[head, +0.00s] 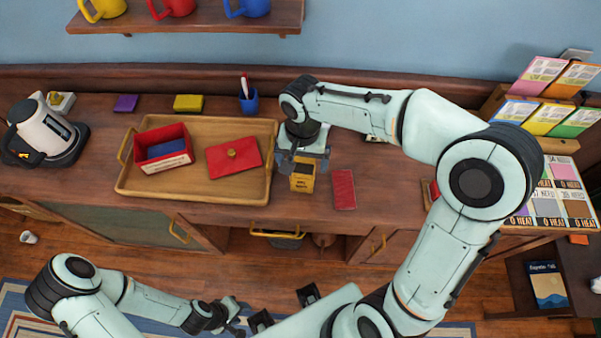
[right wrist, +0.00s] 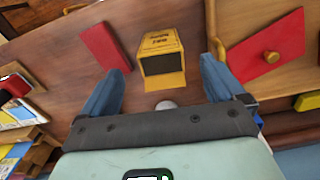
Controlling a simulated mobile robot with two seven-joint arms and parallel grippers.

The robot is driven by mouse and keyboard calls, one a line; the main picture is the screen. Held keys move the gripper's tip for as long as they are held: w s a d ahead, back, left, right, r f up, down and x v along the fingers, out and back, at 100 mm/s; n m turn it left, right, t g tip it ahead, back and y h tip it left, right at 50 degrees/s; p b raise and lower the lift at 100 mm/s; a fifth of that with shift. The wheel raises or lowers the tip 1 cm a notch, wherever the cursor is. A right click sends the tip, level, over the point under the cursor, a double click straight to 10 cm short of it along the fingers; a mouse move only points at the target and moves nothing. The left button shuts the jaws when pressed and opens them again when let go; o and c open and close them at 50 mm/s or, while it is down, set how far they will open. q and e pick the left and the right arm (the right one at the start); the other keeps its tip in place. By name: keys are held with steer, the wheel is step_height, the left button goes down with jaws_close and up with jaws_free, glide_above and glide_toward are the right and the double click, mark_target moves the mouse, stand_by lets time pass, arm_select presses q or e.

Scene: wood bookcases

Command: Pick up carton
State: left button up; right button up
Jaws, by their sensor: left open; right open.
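The carton (head: 303,180) is a small yellow box with dark print, standing on the wooden counter just right of the tray. In the right wrist view the carton (right wrist: 161,60) shows a dark panel on its side and lies ahead, between the fingers. My right gripper (head: 305,160) is above and just behind the carton in the head view. Its two blue fingers (right wrist: 160,85) are spread apart, with nothing between their tips touching the carton as far as I can see. My left gripper (head: 236,312) is low at the front, away from the counter, and open and empty.
A wooden tray (head: 190,198) holds a red box (head: 165,148) and a red lid (head: 234,157). A red book (head: 344,189) lies close right of the carton. A blue pen cup (head: 249,101) and kettle (head: 42,130) stand further left. Card racks (head: 545,95) stand right.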

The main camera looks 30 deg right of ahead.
mark_target(303, 173)
step_height(303, 173, down, 3)
steer(key=shift+s+f, duration=0.1)
steer(key=shift+s, duration=0.05)
steer(key=shift+w+d+f, duration=0.1)
steer(key=shift+w+f, duration=0.1)
steer(key=shift+f, duration=0.8)
steer(key=shift+w+d+f, duration=0.1)
steer(key=shift+w+f, duration=0.15)
steer(key=shift+f, duration=0.75)
steer(key=shift+w+d+f, duration=0.1)
steer(key=shift+w+f, duration=0.1)
steer(key=shift+f, duration=0.8)
steer(key=shift+c, duration=0.4)
steer(key=c, duration=0.9)
